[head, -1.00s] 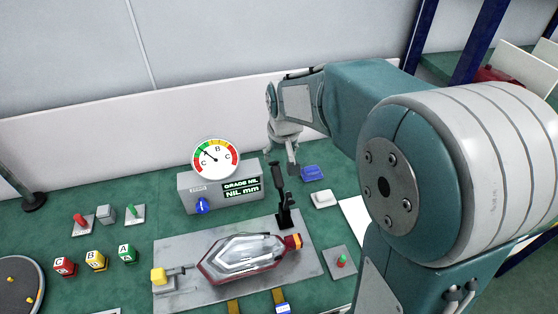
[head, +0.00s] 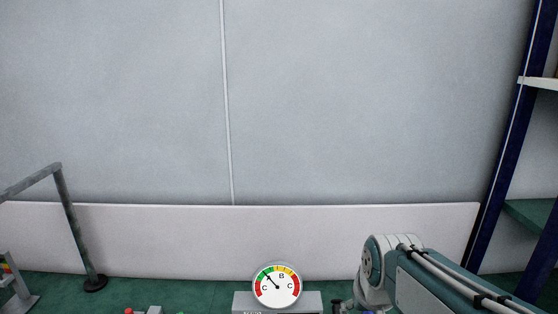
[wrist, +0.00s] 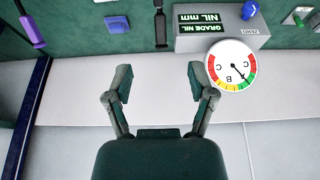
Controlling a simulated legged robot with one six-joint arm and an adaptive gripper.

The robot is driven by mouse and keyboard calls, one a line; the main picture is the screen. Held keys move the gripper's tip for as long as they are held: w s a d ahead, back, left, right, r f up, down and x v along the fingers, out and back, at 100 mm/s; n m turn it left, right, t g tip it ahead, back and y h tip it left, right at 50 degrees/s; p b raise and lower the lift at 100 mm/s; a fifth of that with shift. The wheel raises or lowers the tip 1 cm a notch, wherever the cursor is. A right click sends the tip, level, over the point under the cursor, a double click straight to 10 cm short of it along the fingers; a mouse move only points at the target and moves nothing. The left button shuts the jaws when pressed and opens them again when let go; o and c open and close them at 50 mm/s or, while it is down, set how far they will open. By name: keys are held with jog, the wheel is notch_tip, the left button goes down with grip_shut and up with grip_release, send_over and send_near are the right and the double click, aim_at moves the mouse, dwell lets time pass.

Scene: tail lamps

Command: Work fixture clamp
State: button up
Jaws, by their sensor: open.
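My gripper (wrist: 160,76) is open and empty in the wrist view, its two fingers spread apart. The wrist picture is upside down. A fixture clamp's upright black handle (wrist: 160,27) shows at the top of that view, in line with the gap between the fingers but apart from them. The clamp's base and the workpiece are out of frame. The round gauge dial (wrist: 232,66) stands beside the right finger in the picture, on its grey box (wrist: 240,33) reading "GRADE NIL". The dial also shows at the bottom of the head view (head: 276,286).
The white back panel (head: 250,240) runs behind the green bench (wrist: 80,45). A shelf post (head: 510,130) stands right.

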jog(key=s+r+t, duration=0.1)
jog(key=s, duration=1.1)
jog(key=shift+s+r, duration=0.15)
jog(key=shift+r, duration=0.2)
jog(key=shift+s, duration=0.2)
grip_shut()
jog(key=w+d+f+m+g+y, duration=0.1)
jog(key=w+f+m+g+y, duration=0.25)
jog(key=w, duration=0.45)
jog(key=w+d+f+m+g+y, duration=0.15)
jog(key=w+f+m+y, duration=0.25)
jog(key=w, duration=0.4)
jog(key=w+d+f+m+t+y, duration=0.2)
jog(key=w+d+f+m+y, duration=0.45)
jog(key=w+d+f, duration=0.45)
jog(key=s+x, duration=0.1)
jog(key=x, duration=1.1)
jog(key=shift+a, duration=0.4)
